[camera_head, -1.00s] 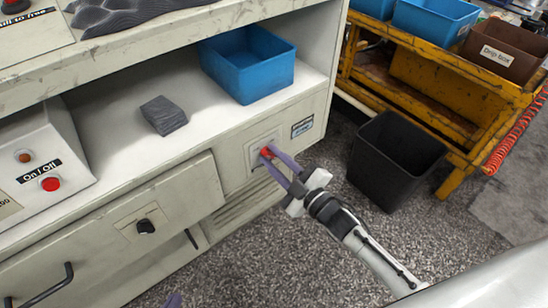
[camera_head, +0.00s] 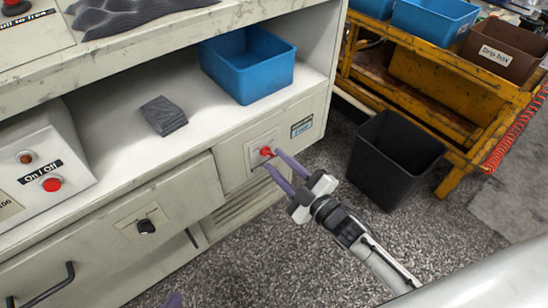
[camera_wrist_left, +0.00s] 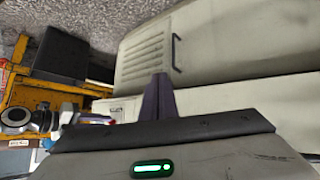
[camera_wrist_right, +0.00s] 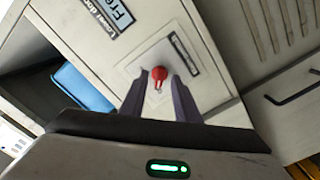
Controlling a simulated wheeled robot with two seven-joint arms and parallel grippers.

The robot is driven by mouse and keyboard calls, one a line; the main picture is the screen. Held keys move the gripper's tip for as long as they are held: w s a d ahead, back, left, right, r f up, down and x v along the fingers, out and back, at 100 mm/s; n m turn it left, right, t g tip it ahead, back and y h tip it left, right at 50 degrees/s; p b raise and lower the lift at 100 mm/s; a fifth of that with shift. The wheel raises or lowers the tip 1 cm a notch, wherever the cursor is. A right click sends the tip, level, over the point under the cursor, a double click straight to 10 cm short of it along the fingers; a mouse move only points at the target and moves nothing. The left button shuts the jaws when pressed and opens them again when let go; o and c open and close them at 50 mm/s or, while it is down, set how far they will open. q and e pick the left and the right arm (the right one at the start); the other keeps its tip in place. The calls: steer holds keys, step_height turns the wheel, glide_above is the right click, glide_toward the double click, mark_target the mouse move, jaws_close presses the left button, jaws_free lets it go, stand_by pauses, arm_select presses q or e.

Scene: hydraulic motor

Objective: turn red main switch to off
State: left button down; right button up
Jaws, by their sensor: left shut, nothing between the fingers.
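The red main switch (camera_head: 266,151) sits on a pale square plate on the cabinet's front panel. In the right wrist view the red knob (camera_wrist_right: 159,73) shows between and beyond the fingertips. My right gripper (camera_head: 273,159) is open in front of the switch, its purple fingers apart and empty; in the right wrist view the gripper (camera_wrist_right: 158,82) has a finger on each side of the knob. I cannot tell the knob's exact angle. My left gripper (camera_wrist_left: 157,90) is shut and empty, away from the switch; only a fingertip (camera_head: 173,300) shows at the head view's bottom edge.
A blue bin (camera_head: 247,65) and a grey block (camera_head: 163,116) rest on the shelf above. A black bin (camera_head: 395,160) and a yellow cart (camera_head: 430,95) stand at right. Floor between is free.

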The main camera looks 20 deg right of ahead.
arm_select(q)
steer(key=shift+s+a+p, duration=0.1)
steer(key=shift+a+p, duration=0.05)
steer(key=shift+p, duration=0.4)
arm_select(e)
steer(key=v, duration=0.8)
arm_select(q)
steer(key=shift+r, duration=0.1)
